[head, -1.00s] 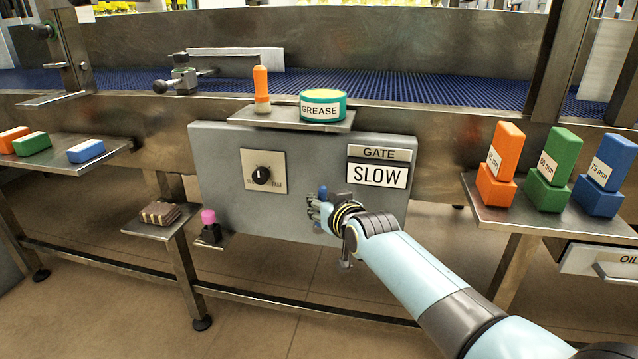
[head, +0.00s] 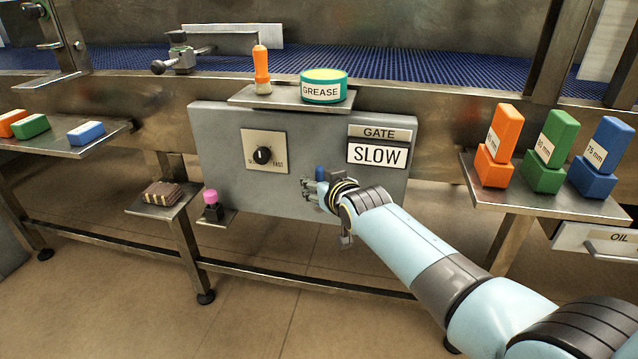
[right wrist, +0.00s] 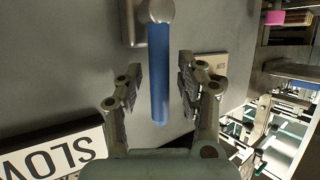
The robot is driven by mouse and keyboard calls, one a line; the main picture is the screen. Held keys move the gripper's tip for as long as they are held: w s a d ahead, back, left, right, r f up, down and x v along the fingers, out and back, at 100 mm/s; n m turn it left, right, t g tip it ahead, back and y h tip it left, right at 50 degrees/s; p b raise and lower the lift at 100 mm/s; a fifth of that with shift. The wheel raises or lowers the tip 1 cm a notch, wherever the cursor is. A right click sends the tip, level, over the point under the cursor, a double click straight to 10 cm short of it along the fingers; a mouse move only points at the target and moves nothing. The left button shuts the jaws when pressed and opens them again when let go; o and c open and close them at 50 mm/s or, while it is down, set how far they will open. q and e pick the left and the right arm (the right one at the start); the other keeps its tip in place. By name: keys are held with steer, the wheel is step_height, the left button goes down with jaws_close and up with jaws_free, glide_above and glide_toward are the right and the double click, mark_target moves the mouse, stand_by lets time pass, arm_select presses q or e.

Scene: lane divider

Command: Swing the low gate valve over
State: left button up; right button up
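The low gate valve has a blue lever (head: 320,173) on the lower front of the grey panel, below the GATE sign reading SLOW (head: 377,155). My right gripper (head: 310,189) is at the lever, in front of the panel. In the right wrist view the blue lever (right wrist: 159,75) runs out from a round metal pivot and lies between the two fingers (right wrist: 158,88). A gap shows on each side of it, so the gripper is open around the lever and not closed on it. My left gripper is not in view.
A dial (head: 263,155) sits left on the panel (head: 225,130). A grease tin (head: 323,92) and orange-handled tool (head: 261,65) stand on the shelf above. Orange, green and blue blocks (head: 494,150) stand on the right shelf. A pink-topped item (head: 211,198) is lower left.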

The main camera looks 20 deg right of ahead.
steer(key=v, duration=1.2)
stand_by(0.4)
